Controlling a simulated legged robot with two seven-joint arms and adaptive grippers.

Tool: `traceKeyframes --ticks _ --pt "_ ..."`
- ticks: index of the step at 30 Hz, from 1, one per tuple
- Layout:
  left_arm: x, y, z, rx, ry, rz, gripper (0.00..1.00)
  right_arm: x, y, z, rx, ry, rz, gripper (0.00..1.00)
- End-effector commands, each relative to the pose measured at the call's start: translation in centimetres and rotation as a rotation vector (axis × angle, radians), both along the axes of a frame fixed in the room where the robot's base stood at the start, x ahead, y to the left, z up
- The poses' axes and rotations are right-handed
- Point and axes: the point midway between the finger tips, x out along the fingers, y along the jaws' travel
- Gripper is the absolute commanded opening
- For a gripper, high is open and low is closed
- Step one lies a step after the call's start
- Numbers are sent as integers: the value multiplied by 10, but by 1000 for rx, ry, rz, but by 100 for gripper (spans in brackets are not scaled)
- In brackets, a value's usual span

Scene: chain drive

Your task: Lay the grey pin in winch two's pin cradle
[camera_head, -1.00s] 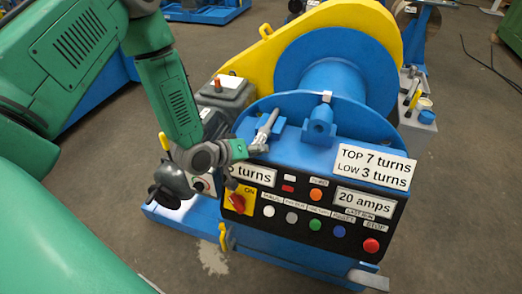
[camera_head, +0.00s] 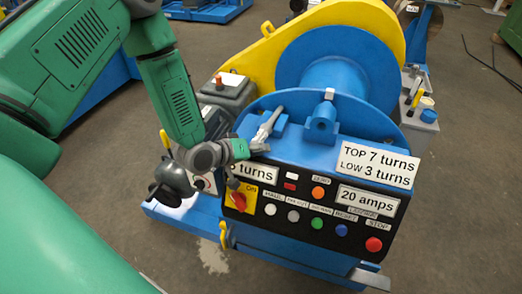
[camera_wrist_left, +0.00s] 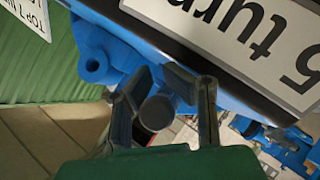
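The grey pin (camera_head: 269,124) slants up and away over the top edge of winch two's blue housing. My left gripper (camera_head: 256,147) is at its near end. In the left wrist view, the pin's round end (camera_wrist_left: 157,113) shows between the two fingers (camera_wrist_left: 158,76), whose tips close in on it. The small blue pin cradle (camera_head: 281,124) is under or beside the pin. The fingers and pin hide part of it, and I cannot tell whether the pin touches its bottom. My right gripper is not in view.
The control panel (camera_head: 300,222) with buttons and a red knob lies below the gripper. A blue lug (camera_head: 320,122) stands right of the cradle. Behind is the blue drum (camera_head: 335,65) with its yellow guard (camera_head: 255,62).

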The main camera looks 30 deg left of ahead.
Motion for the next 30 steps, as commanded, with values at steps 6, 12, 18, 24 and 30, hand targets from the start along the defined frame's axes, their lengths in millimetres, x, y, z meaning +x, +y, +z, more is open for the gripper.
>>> traceKeyframes --ticks 6,12,18,24,30 --pt "-4 2 -5 4 13 3 22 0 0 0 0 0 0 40" --pt "-6 3 -5 3 19 2 22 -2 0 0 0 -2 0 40" --pt "-24 9 6 3 17 4 22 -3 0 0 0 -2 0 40" --pt "-48 18 22 1 11 6 22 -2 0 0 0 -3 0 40" --pt "-63 24 32 2 7 4 22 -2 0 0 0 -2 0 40"
